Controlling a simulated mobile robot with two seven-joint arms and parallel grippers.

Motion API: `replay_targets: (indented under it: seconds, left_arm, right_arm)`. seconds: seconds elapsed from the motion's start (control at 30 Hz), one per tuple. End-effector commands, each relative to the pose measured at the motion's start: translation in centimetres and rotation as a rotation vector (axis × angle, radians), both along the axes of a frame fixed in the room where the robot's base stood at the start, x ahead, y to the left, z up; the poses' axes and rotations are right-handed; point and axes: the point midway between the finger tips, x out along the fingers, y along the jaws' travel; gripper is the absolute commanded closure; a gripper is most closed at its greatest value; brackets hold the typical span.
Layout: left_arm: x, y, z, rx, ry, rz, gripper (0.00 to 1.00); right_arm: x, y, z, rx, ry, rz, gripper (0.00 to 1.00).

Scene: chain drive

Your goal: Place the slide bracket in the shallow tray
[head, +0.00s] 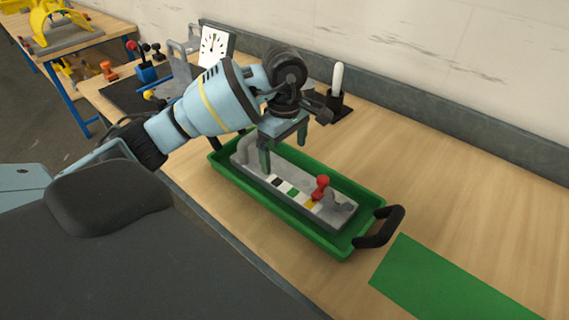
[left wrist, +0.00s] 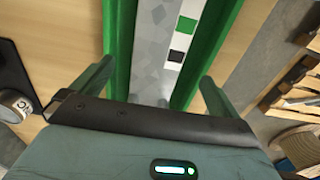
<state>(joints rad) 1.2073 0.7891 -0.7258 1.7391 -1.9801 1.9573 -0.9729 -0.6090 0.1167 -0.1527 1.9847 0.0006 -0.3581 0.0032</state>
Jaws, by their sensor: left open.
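The slide bracket, a long grey block (head: 329,211) with a red knob, a raised grey end and a strip of coloured squares, lies lengthwise in the shallow green tray (head: 293,219). The tray has a black handle at its near right end. My left gripper (head: 284,151) is open over the far left half of the bracket, fingers pointing down. In the left wrist view the grey bracket (left wrist: 152,40) runs between the two spread fingers, with the green tray wall (left wrist: 119,45) beside it. Contact with the bracket cannot be told. My right gripper is not seen.
A green mat (head: 448,283) lies flat at the front right of the bench. A black holder with a white-topped handle (head: 338,80) stands behind the tray.

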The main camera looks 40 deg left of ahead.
Motion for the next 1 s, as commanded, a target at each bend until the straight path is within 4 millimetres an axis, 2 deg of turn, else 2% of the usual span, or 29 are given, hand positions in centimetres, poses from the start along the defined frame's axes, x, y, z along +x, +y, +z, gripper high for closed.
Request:
replay_targets:
  seconds: [0.13,0.3,1.0]
  left_arm:
    - [0.0,0.0,2.7,0.002,-0.003,0.0,0.0]
    - [0.0,0.0,4.4,0.001,-0.002,0.0,0.0]
    - [0.0,0.0,4.7,0.0,0.001,0.0,0.0]
  right_arm:
    - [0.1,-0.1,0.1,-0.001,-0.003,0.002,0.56]
    - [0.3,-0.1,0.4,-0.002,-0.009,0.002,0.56]
    - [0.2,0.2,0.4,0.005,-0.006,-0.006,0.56]
